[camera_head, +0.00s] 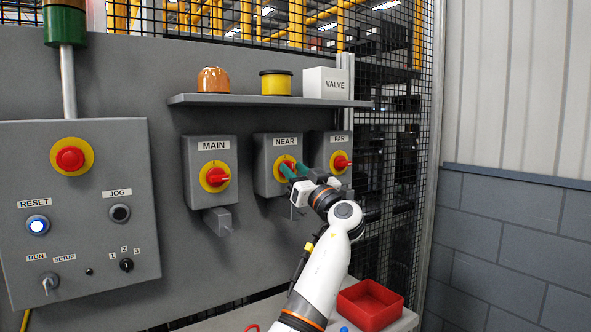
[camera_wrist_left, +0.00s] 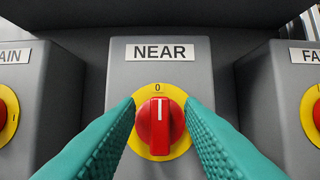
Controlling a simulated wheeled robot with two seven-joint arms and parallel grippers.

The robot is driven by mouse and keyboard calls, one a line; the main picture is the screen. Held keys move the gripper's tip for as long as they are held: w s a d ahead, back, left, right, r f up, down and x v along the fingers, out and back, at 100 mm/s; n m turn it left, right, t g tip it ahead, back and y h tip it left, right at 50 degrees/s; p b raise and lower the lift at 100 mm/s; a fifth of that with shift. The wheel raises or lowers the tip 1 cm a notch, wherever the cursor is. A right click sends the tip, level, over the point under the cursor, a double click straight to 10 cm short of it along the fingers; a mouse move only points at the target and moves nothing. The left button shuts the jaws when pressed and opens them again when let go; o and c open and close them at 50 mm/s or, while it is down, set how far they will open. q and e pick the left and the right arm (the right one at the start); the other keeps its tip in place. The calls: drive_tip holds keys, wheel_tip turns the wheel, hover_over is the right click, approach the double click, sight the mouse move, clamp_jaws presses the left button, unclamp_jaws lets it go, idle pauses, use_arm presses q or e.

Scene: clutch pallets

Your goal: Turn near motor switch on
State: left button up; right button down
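The NEAR switch box (camera_head: 263,182) hangs on the grey panel between the MAIN and FAR boxes. In the left wrist view its red knob (camera_wrist_left: 160,126) sits on a yellow disc, with its white mark upright at the 0. My left gripper (camera_head: 293,169) is at the front of this box. In the left wrist view the green fingers of my left gripper (camera_wrist_left: 160,104) are open, one on each side of the knob. I cannot tell whether they touch it. In the head view the fingers partly hide the knob. My right gripper is not in view.
The MAIN box (camera_head: 205,155) is to the left and the FAR box (camera_head: 320,146) close on the right. A shelf (camera_head: 240,101) with two caps and a VALVE box runs above. A control box (camera_head: 90,225) is far left; a red bin (camera_head: 370,305) is below.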

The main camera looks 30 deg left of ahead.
use_arm(q)
drive_tip(key=c, duration=0.7)
clamp_jaws()
